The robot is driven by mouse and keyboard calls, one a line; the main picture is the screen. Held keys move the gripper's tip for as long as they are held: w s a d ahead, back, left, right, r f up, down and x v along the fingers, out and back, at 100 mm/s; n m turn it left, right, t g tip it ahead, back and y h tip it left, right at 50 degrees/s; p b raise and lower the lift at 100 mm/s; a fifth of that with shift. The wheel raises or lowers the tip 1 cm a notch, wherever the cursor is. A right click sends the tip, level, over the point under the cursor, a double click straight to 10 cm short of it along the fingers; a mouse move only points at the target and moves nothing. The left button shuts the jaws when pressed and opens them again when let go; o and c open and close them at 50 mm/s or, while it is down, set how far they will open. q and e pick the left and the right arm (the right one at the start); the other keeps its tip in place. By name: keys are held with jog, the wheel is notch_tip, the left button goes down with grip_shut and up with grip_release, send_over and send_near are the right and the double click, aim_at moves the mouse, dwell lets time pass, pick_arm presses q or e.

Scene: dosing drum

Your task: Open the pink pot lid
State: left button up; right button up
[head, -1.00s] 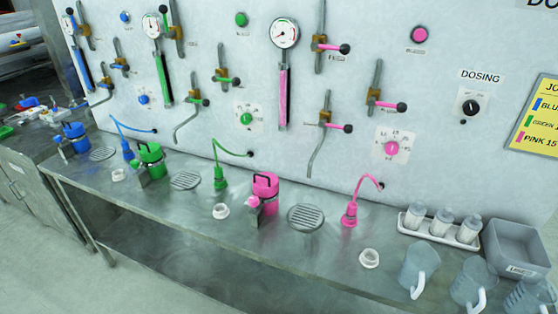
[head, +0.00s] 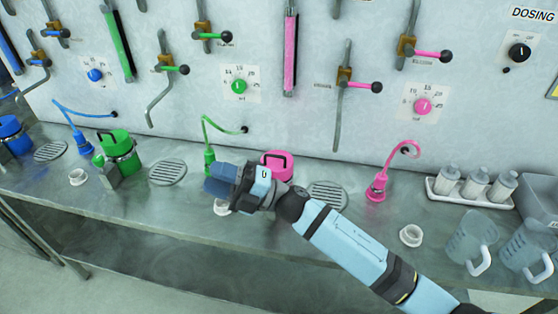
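The pink pot (head: 277,163) stands on the steel bench, left of a round drain grate. Its pink lid with a dark handle on top shows, and the lid looks shut. My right arm comes in from the lower right and hides the lower part of the pot. My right gripper (head: 220,187) is in front of and to the left of the pot, pointing left. Its fingers are seen from behind and above, so I cannot tell whether they are open. I cannot tell whether it touches the pot. My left gripper is not in view.
A green pot (head: 121,150) and a blue pot (head: 14,135) stand further left. A pink nozzle (head: 377,187) on a hose stands right of the grate (head: 327,194). A white ring (head: 411,236), a tray of bottles (head: 478,190) and clear jugs (head: 472,240) are at the right.

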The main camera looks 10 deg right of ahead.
jog(key=a+n+g+h+b, duration=0.2)
jog(key=a+n+g+h, duration=0.2)
jog(key=n+g, duration=0.45)
notch_tip(320, 180, up, 6)
jog(key=n+t+h+b, duration=0.5)
jog(key=n+h+b, duration=0.3)
jog(key=h, duration=1.1)
send_over(276, 164)
jog(key=s+p, duration=0.1)
jog(key=shift+n, duration=0.25)
jog(key=f, duration=1.3)
jog(key=shift+d, duration=0.3)
grip_shut()
